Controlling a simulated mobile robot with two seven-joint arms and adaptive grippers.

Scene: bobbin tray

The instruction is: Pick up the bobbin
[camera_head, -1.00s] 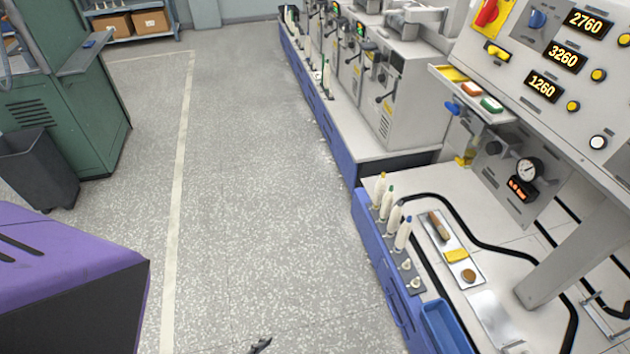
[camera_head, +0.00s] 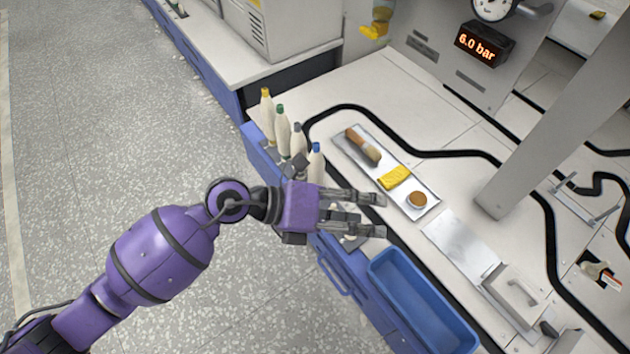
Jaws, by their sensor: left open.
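Several white bobbins stand upright in a row along the left edge of the white worktop: one with a yellow tip (camera_head: 267,112), one with a green tip (camera_head: 282,132), one with a grey tip (camera_head: 298,142) and one with a blue tip (camera_head: 316,165). My left gripper (camera_head: 382,215) reaches in from the left, its fingers apart and pointing right. It is in front of the blue-tipped bobbin's lower part and hides it, along with most of the tray at the near end of the row. I see nothing between its fingers. My right gripper is not in view.
A metal tray (camera_head: 347,147) holds a brush (camera_head: 363,145), a yellow cloth (camera_head: 394,177) and a small round tin (camera_head: 417,200). A blue bin (camera_head: 425,312) stands at the front. A grey post (camera_head: 500,198) rises at right. Black tubing curves over the worktop.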

